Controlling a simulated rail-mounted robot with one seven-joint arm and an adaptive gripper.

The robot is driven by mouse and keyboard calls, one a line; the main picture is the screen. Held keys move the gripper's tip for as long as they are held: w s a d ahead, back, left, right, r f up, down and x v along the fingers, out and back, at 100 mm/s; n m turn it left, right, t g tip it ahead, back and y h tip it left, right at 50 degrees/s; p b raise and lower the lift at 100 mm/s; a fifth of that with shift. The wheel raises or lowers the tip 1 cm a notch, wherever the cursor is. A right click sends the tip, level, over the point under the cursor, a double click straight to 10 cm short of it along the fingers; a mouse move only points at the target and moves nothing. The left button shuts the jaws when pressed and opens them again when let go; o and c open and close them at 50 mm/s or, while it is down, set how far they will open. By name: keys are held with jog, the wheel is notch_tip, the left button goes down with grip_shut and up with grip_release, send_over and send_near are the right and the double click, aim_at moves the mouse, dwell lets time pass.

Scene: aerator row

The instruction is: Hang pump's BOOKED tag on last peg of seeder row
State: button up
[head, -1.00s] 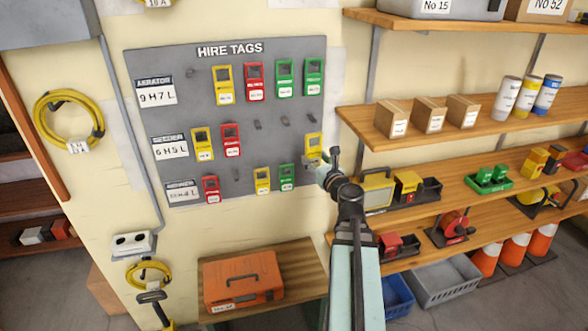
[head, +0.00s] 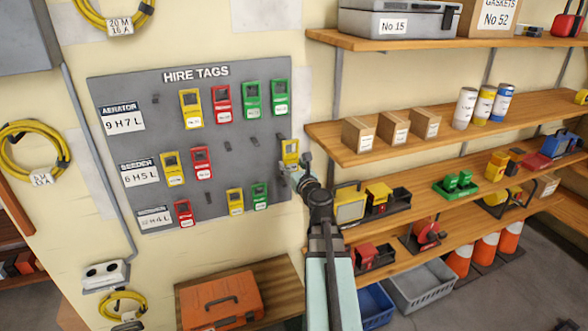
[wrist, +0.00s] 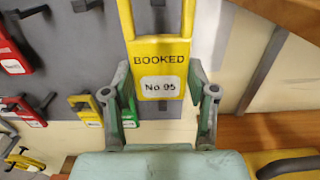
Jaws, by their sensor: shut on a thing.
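The yellow BOOKED tag, No 95 (wrist: 160,68), is in my gripper (wrist: 163,92), with one finger on each side of its lower part. In the head view my gripper (head: 293,172) holds this tag (head: 290,151) upright at the right end of the seeder row on the grey board (head: 130,90). The seeder label (head: 139,172) is at that row's left end. The row's last peg (head: 282,139) shows at the tag's upper left. The tag's upper end is cut off in the wrist view, so I cannot tell whether it is around the peg.
A yellow tag (head: 172,168) and a red tag (head: 201,163) hang in the seeder row; two bare pegs follow. Below, a green tag (head: 259,196) hangs left of my gripper. Wooden shelves (head: 330,160) with goods stand close on the right.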

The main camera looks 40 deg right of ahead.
jog(key=shift+f+b+x, duration=0.25)
jog(key=shift+x, duration=1.05)
jog(key=shift+f+b+x, duration=0.25)
jog(key=shift+x, duration=1.1)
jog(key=shift+f+b+x, duration=0.25)
jog(key=shift+x, duration=1.05)
jog(key=o, duration=1.1)
jog(key=shift+s, duration=0.1)
jog(key=shift+c, duration=0.4)
jog(key=shift+v, duration=4.4)
